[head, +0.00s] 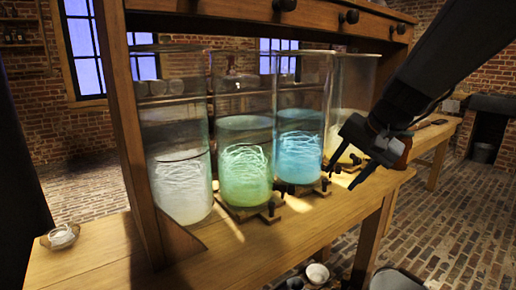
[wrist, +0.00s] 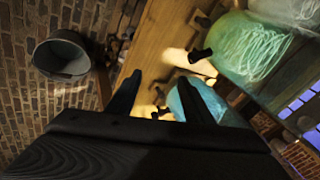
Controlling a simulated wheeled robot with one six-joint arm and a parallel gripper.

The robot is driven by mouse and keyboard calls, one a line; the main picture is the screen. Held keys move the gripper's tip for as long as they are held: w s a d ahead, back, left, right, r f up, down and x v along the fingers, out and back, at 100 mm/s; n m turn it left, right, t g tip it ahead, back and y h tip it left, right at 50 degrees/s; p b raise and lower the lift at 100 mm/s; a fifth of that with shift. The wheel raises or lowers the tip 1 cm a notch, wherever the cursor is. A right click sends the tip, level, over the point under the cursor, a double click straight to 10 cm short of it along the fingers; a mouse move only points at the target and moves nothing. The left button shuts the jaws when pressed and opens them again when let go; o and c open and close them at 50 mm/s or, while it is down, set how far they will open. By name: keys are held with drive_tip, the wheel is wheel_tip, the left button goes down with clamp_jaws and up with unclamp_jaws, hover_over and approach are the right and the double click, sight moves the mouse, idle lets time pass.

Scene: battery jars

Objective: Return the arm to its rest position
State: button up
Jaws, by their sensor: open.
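My gripper (head: 348,172) is at the right of the head view, in front of the rightmost jar and above the bench's front edge. Its two dark fingers are apart and nothing is between them. The fingers also show in the wrist view (wrist: 158,100), pointing over the bench. My dark arm reaches in from the upper right of the head view. The wrist view is turned on its side.
Glass jars with white (head: 182,190), green (head: 245,178) and blue (head: 298,155) contents stand along the wooden bench (head: 250,245), with dark taps at their fronts. A pale-yellow jar (head: 345,120) is partly behind my gripper. A bucket (wrist: 62,56) stands on the brick floor.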

drive_tip(key=s+a+f+n+g+h, duration=0.25)
drive_tip(key=s+f+n, duration=0.45)
drive_tip(key=s+f, duration=0.85)
drive_tip(key=s+a+r+n+g+p, duration=0.1)
drive_tip(key=s+a+r+n+g, duration=0.2)
drive_tip(key=s+a+r, duration=0.5)
drive_tip(key=s+d+r+m+p, duration=0.1)
drive_tip(key=d+r+p, duration=0.6)
drive_tip(key=p, duration=0.9)
drive_tip(key=shift+s+d+r+m, duration=0.15)
drive_tip(key=shift+d+r+m, duration=0.15)
drive_tip(key=shift+d+m, duration=0.45)
